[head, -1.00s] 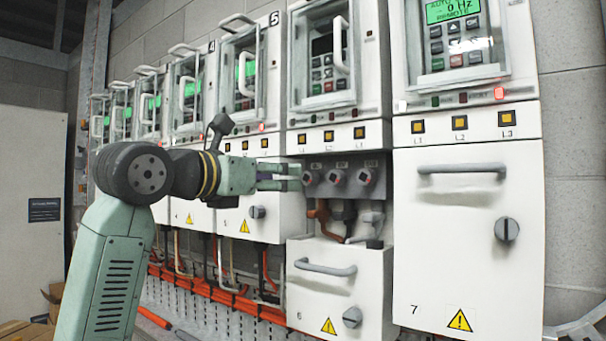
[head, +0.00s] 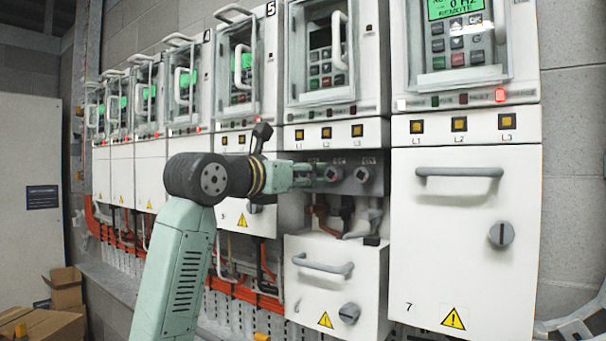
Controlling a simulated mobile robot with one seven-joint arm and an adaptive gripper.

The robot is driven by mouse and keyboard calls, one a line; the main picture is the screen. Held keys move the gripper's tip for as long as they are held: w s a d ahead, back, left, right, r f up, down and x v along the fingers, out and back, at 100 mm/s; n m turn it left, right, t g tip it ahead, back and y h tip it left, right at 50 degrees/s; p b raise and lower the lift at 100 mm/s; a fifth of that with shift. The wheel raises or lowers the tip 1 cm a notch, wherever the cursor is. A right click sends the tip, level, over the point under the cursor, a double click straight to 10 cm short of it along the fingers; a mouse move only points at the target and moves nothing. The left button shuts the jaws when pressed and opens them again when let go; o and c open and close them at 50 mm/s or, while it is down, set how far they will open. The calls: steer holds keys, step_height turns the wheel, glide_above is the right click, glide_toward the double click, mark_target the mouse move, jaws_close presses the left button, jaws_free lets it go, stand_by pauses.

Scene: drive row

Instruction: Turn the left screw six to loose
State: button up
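The terminal block of drive 6 (head: 345,186) is exposed above its lowered lower cover (head: 318,288). Its middle screw (head: 333,174) and right screw (head: 362,175) show as round grey heads with reddish marks. The left screw is hidden behind my gripper (head: 306,175), whose green fingers point right and reach its place. I see the fingers from the side, at the block's left end. I cannot tell whether they are closed on the screw or stand open around it.
The cover's handle (head: 322,265) juts out below the block, with cables (head: 322,214) between. Closed cabinet 7 (head: 465,240) stands to the right, with its own handle (head: 460,171). More drives line the wall to the left. Cardboard boxes (head: 50,318) lie at lower left.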

jaws_close()
steer(key=shift+n, duration=0.4)
steer(key=n+b, duration=0.3)
steer(key=n, duration=0.6)
steer(key=shift+f+b, duration=0.1)
steer(key=shift+b, duration=0.2)
steer(key=n+b, duration=0.2)
steer(key=n, duration=0.1)
steer(key=shift+a+n, duration=0.1)
steer(key=shift+n, duration=0.3)
steer(key=n+b, duration=0.2)
steer(key=n, duration=0.1)
steer(key=shift+n, duration=0.4)
steer(key=n+b, duration=0.2)
steer(key=n, duration=0.3)
steer(key=shift+b, duration=0.4)
steer(key=shift+n, duration=0.4)
